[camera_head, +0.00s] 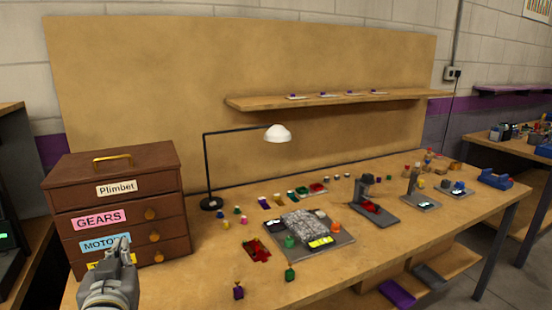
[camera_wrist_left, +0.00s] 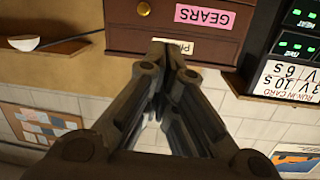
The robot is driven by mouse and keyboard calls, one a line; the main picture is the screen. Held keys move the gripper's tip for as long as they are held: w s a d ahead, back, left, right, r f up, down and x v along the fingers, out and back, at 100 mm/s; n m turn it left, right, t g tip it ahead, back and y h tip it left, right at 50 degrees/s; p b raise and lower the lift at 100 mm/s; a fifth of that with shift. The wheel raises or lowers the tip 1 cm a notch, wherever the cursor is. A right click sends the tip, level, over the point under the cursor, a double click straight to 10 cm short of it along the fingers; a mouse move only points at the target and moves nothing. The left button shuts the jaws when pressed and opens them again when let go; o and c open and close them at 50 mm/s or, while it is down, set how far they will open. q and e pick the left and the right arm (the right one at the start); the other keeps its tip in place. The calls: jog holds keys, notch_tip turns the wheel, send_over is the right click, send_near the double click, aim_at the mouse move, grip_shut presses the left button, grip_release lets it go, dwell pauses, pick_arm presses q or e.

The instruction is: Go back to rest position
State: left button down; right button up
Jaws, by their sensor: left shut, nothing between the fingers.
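My left gripper (camera_head: 122,250) is in front of the lower left part of the brown drawer cabinet (camera_head: 172,212) in the head view. It points upward and covers part of the lower drawer labels. In the left wrist view the fingers of my left gripper (camera_wrist_left: 162,48) are closed together with nothing between them. That view is upside down and shows the cabinet's GEARS label (camera_wrist_left: 205,18) beyond the fingertips. The cabinet drawers look shut. My right gripper is in neither view.
A wooden workbench (camera_head: 400,270) holds a black lamp (camera_head: 209,203), a grey tray (camera_head: 345,243) with a grey lumpy block, and several small coloured pieces. A shelf (camera_head: 340,101) is on the back board. The bench's front right is clear.

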pick_arm(q)
jog(key=s+d+f+m+g+h, duration=0.25)
jog(key=s+f, duration=0.25)
jog(key=f, duration=0.6)
jog(key=s+d+f+m+g+h, duration=0.15)
jog(key=s+f+g, duration=0.3)
jog(key=f, duration=0.55)
jog(key=s+d+f+m+g+h, duration=0.1)
jog(key=s+d+f+g, duration=0.2)
jog(key=s+f, duration=0.45)
jog(key=s+d+f+g+h, duration=0.15)
jog(key=s+f, duration=0.25)
jog(key=s, duration=0.6)
notch_tip(320, 180, down, 23)
jog(key=g+p, duration=0.2)
jog(key=s+a+f+p, duration=0.2)
jog(key=s+f, duration=1.3)
jog(key=s, duration=0.3)
jog(key=shift+a+g, duration=0.2)
jog(key=shift+g, duration=0.25)
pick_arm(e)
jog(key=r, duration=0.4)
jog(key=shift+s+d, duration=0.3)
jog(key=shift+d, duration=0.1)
pick_arm(q)
jog(key=shift+y, duration=0.25)
